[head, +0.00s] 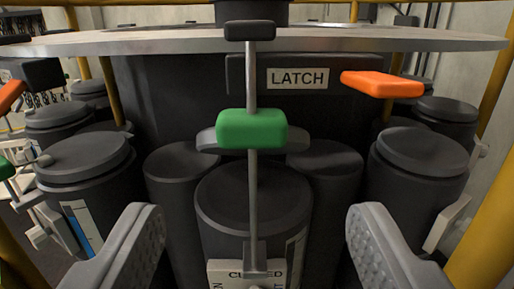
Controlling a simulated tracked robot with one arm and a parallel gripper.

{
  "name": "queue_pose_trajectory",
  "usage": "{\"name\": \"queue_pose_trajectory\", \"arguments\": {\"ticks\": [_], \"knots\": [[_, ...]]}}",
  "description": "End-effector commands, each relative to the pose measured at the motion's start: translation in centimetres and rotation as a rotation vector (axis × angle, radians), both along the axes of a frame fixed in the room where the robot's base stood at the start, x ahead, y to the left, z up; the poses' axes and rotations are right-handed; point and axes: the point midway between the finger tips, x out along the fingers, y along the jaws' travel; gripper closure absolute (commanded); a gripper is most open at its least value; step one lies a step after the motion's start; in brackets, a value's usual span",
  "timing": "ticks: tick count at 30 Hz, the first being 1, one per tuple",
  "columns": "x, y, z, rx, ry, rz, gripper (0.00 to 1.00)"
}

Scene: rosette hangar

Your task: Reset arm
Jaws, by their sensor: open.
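My gripper (255,245) is open, its two grey textured fingers at the lower left and lower right with a wide gap between them. Nothing is held in it. A green handle (252,129) sits on a thin vertical metal rod (252,180) in the middle of the view, above and beyond the gap. The rod runs down in front of a dark canister (253,197) to a plate (232,271) whose lettering is partly covered by it, beginning with "C". My arm itself does not show apart from the fingers.
A sign (297,78) reading "LATCH" is on the dark central drum. An orange handle (382,84) juts out right of it. Several dark canisters stand around the drum under a round metal rim (440,40). Yellow posts (490,235) stand at the sides.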

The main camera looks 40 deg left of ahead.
Motion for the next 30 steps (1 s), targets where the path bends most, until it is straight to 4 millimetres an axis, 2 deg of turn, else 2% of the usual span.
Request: {"name": "queue_pose_trajectory", "arguments": {"ticks": [5, 11, 22, 27, 30], "knots": [[-1.4, -1.9, -3.7, 0.0, 0.061, -0.097, 0.38], [-4.0, -5.2, -9.8, -0.008, 0.144, -0.257, 0.38], [-10.9, -11.3, -20.7, -0.05, 0.214, -0.524, 0.38], [-13.4, -13.2, -23.9, -0.07, 0.214, -0.598, 0.38], [-14.2, -13.7, -24.6, -0.074, 0.211, -0.62, 0.38]]}}
